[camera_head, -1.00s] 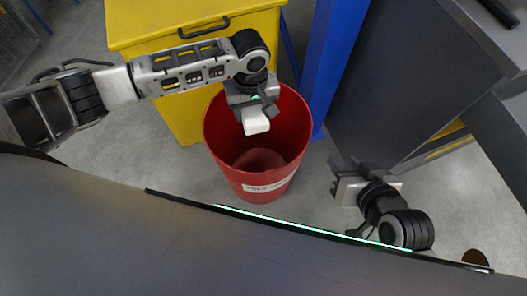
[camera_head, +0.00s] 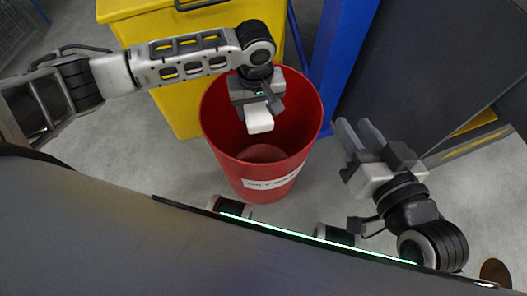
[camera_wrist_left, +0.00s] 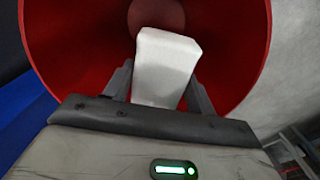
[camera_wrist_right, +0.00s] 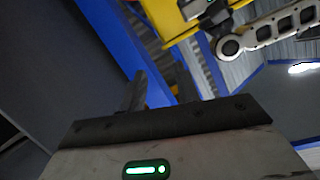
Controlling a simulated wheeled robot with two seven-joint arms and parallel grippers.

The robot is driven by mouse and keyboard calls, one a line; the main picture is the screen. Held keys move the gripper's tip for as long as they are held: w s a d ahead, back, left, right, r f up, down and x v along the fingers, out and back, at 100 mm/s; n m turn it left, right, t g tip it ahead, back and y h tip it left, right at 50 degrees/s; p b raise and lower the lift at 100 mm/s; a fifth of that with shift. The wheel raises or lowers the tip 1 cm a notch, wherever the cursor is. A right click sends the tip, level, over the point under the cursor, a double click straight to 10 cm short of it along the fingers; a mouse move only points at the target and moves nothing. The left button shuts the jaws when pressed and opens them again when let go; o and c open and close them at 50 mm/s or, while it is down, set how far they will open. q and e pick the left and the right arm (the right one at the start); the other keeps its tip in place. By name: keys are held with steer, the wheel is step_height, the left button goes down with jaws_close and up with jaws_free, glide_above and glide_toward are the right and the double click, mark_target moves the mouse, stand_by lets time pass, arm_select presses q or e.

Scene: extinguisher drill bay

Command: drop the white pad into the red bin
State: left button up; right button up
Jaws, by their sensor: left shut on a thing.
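The white pad (camera_head: 259,119) is a small white block held between the fingers of my left gripper (camera_head: 262,107). In the left wrist view the pad (camera_wrist_left: 165,67) sits between both fingertips, with the red bin (camera_wrist_left: 60,45) open behind it. The red bin (camera_head: 254,170) stands on the floor with a white label on its front. In the head view the pad is over the bin's opening. My right gripper (camera_head: 361,140) is to the right of the bin, its fingers apart and empty.
A yellow cabinet (camera_head: 175,108) stands behind the bin, with a blue post (camera_head: 343,50) to its right. A dark grey panel (camera_head: 430,60) fills the right side. Grey floor (camera_head: 120,160) is free left of the bin.

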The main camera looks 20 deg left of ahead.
arm_select(q)
steer(key=o, duration=1)
steer(key=shift+r, duration=0.35)
step_height(320, 180, up, 3)
steer(key=shift+f+p, duration=0.1)
steer(key=shift+p, duration=0.85)
step_height(320, 180, up, 12)
steer(key=p, duration=0.5)
steer(key=shift+r, duration=0.25)
arm_select(e)
steer(key=f+g, duration=0.1)
steer(key=d+f+g+h, duration=0.2)
steer(key=f, duration=0.1)
steer(key=shift+s, duration=0.25)
steer(key=shift+r, duration=0.1)
